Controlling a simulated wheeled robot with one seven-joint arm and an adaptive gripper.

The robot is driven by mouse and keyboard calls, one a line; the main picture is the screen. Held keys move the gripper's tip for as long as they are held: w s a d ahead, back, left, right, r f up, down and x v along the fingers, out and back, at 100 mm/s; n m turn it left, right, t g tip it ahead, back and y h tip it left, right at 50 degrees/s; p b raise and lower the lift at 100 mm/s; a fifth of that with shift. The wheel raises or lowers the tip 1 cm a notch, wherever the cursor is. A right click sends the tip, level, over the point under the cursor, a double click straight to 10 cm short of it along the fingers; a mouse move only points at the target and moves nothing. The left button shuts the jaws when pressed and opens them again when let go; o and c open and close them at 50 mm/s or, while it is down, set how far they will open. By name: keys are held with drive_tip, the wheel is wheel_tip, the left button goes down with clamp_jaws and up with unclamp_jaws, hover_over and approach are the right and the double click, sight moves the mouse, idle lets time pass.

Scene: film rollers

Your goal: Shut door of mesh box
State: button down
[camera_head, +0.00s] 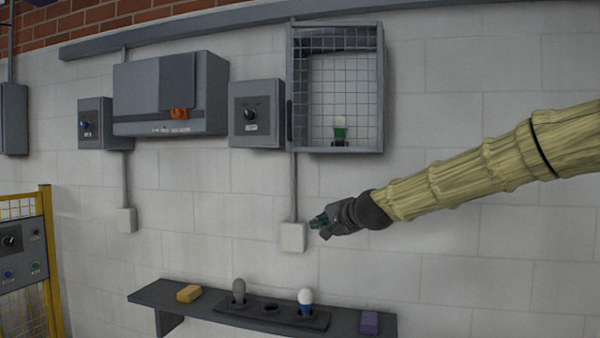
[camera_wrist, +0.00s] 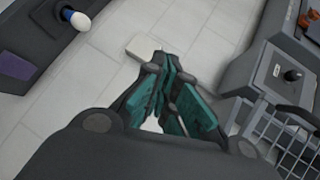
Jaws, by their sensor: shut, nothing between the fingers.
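The mesh box (camera_head: 379,90) hangs on the wall at upper centre in the head view. Its mesh door (camera_head: 358,72) lies across the front, with a dark handle (camera_head: 289,112) on the left side. I see no clear gap at the door's edge, but cannot tell if it is fully shut. A green and white item (camera_head: 340,128) shows behind the mesh. My gripper (camera_head: 318,221) is shut and empty, below the box and apart from it. In the wrist view, my gripper (camera_wrist: 163,66) points at the wall, and the mesh door (camera_wrist: 285,135) shows at lower right.
A grey switch box (camera_head: 256,113) is left of the mesh box, with a larger grey cabinet (camera_head: 150,95) beyond it. A small white wall box (camera_head: 293,237) is close to my gripper. Below is a shelf (camera_head: 160,293) holding bulbs and blocks. The wall around my forearm is bare.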

drive_tip(key=s+d+r+m+t+y, duration=0.1)
drive_tip(key=s+r, duration=0.2)
drive_tip(key=r, duration=1.1)
drive_tip(key=s+r+t+y, duration=0.1)
drive_tip(key=s+r+t, duration=0.15)
drive_tip(key=r, duration=1.15)
drive_tip(key=g+p, duration=0.1)
drive_tip(key=p, duration=0.4)
approach(301, 120)
drive_tip(key=w+a, duration=0.2)
drive_tip(key=a, duration=0.1)
drive_tip(key=a+f, duration=0.1)
drive_tip(key=a, duration=0.1)
drive_tip(key=shift+w+a, duration=0.1)
drive_tip(key=shift+w, duration=0.3)
drive_tip(key=shift+p, duration=0.3)
